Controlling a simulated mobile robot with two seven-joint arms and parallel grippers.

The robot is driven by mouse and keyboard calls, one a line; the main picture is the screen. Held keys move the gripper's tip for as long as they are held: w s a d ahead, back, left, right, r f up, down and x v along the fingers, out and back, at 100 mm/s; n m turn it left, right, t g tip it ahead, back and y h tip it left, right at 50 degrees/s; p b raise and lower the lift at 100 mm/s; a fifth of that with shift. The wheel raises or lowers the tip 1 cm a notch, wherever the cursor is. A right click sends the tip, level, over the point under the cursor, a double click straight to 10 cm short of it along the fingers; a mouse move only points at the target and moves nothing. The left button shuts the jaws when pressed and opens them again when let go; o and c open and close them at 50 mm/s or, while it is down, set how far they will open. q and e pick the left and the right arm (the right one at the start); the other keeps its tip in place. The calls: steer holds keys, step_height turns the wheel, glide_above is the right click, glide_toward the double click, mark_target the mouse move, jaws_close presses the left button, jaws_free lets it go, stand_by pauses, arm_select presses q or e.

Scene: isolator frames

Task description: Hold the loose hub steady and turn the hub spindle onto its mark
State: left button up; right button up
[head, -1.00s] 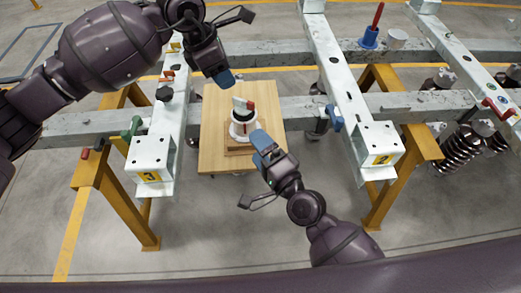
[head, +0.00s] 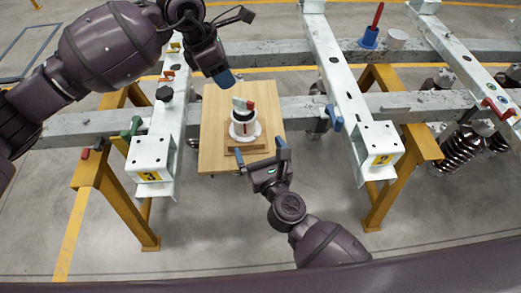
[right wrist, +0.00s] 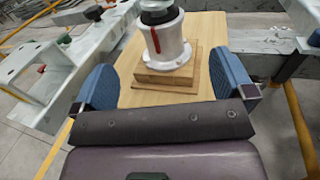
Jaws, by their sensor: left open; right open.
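The white hub (head: 240,131) stands upright on a wooden block (head: 252,150) on the wooden table, with a red line on its front. The spindle (head: 239,103) on top has a dark band and a white and red piece. In the right wrist view the hub (right wrist: 176,45) shows its red line, and the spindle's top is cut off. My right gripper (head: 261,154) is open and empty, just in front of the block, its blue fingers spread toward the hub. My left gripper (head: 224,78) is open, above and behind the hub, apart from it.
The wooden table (head: 215,125) stands between two pale steel beams, a left one (head: 160,140) and a right one (head: 345,90), on yellow stands. A blue clamp (head: 334,118) sits by the right beam.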

mark_target(248, 123)
steer(key=x, duration=1)
steer(key=shift+w, duration=0.15)
steer(key=shift+c, duration=0.2)
